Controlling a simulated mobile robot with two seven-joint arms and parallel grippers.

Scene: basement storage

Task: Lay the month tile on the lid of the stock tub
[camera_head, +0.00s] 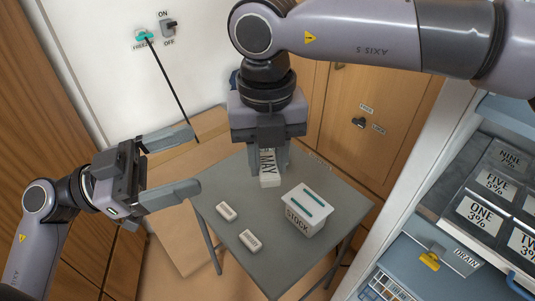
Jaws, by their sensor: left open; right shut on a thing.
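My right gripper (267,165) points down over the small grey table and is shut on a white tile marked MAY (269,178). The tile is upright, and its upper part is hidden between the fingers. I cannot tell whether its lower end touches the table. The white stock tub (301,224), marked STOCK, stands on the table just right of and nearer than the tile. Its pale lid (312,198) has two teal strips and nothing lying on it. My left gripper (190,160) is open and empty, left of the table.
Two small white tiles (226,212) (251,240) lie on the grey table (290,173), left of the tub. A shelf (460,245) with dark labelled blocks stands at the right. A wooden cabinet (375,125) is behind. Bare tabletop shows between the tiles and the tub.

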